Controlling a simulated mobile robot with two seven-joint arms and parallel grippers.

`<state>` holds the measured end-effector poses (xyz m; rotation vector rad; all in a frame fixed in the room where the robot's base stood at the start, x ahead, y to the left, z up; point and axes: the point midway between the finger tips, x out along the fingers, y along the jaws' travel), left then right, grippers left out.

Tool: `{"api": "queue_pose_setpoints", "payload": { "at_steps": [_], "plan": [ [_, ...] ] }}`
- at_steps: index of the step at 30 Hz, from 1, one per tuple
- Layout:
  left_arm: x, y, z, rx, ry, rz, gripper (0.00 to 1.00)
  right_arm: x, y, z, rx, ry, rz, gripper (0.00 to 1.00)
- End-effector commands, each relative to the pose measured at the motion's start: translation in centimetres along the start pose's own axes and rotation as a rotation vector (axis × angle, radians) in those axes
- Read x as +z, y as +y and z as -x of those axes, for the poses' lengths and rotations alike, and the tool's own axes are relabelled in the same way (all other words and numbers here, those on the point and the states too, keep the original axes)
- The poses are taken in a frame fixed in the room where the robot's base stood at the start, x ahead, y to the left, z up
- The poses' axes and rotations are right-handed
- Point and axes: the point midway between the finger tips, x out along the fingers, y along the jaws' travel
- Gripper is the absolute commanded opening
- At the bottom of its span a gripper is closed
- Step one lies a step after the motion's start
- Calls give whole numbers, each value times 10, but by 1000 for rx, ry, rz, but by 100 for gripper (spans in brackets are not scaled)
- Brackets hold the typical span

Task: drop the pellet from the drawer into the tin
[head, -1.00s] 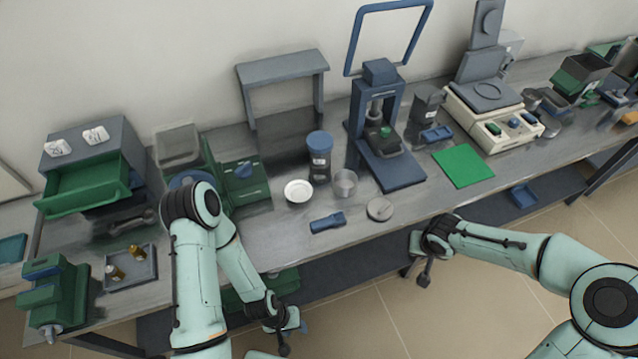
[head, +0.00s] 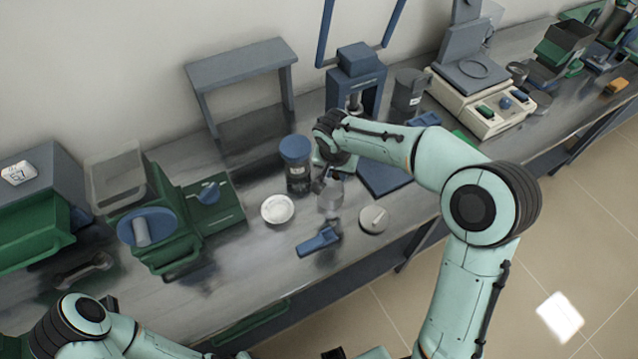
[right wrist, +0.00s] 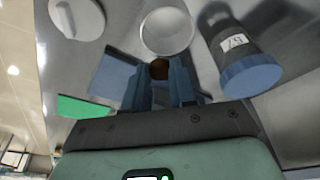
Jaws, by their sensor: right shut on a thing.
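The open tin (right wrist: 166,30) shows just beyond the fingertips there. The pellet cannot be made out in the head view. The open green drawer (head: 35,238) is at the left edge, partly cut off. My left arm shows at the bottom left, its gripper out of view.
A blue-lidded jar (head: 297,165) stands close to the tin. A blue press (head: 356,80) stands behind my right arm. A green machine (head: 165,225) is to the left.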

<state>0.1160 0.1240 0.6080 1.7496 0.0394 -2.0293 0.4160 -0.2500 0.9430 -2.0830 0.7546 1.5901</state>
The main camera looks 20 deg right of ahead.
Motion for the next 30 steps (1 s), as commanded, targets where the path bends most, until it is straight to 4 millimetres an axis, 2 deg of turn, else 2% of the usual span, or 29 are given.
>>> {"api": "queue_pose_setpoints", "payload": {
  "at_steps": [5,18,29,30],
  "plan": [
    [2,-3,-6,-1,-4,2,43,1,1,-5,6,-1,-15,0],
    [9,-15,-32,-6,-17,6,43,14,1,-51,7,-2,-12,0],
    [9,-15,-34,-6,-17,6,43,14,1,-55,4,1,-12,0],
    [9,-15,-34,-6,-17,6,43,14,1,-55,4,1,-12,38]
  ]
}}
